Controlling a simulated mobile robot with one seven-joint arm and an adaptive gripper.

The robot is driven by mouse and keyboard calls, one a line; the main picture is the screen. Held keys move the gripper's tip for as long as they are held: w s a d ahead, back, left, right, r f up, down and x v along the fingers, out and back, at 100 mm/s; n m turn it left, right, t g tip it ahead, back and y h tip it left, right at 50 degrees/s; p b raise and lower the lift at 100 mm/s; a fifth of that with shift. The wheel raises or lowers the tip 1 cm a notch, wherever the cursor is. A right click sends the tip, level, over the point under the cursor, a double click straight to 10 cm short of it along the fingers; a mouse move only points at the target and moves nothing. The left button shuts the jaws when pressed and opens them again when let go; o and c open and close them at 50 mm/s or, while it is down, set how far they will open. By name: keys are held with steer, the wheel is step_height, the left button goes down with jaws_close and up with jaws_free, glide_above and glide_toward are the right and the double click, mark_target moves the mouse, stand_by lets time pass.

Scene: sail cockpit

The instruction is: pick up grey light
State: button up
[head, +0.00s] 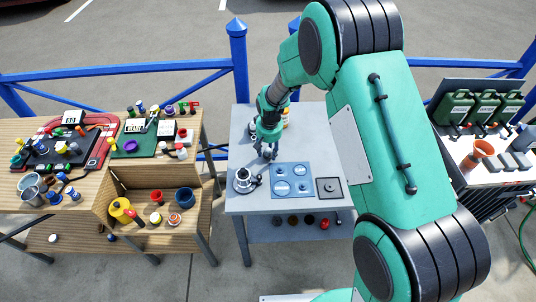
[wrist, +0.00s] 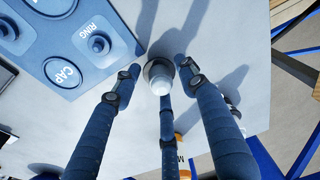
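A small light with a pale grey dome and a dark round base (wrist: 160,82) stands on the grey table between my gripper's fingers in the wrist view. My gripper (wrist: 158,70) is open, with one finger to the left, one to the right and one below the light in the picture. Gaps show at the left and right fingers; I cannot tell whether the lower finger touches it. In the head view my gripper (head: 269,153) is low over the grey table (head: 245,130), and the light is too small or hidden to make out.
A blue labelled tray (wrist: 68,40) lies close to the left finger; it also shows in the head view (head: 290,194). A pale round item (wrist: 231,101) stands near the right finger. A silver piece (head: 243,182) stands at the table's front left. A dark square tray (head: 329,197) is at right.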

mark_target(268, 148)
steer(key=c, duration=0.9)
steer(key=shift+o, duration=0.2)
steer(key=shift+r, duration=0.1)
steer(key=shift+r, duration=0.65)
step_height(268, 148, up, 2)
steer(key=shift+r+p, duration=0.2)
steer(key=shift+p, duration=0.15)
steer(key=s+d, duration=0.2)
steer(key=s, duration=0.5)
steer(key=s+d+r+p, duration=0.1)
steer(key=s, duration=0.7)
steer(key=shift+s+d, duration=0.3)
steer(key=shift+d, duration=0.05)
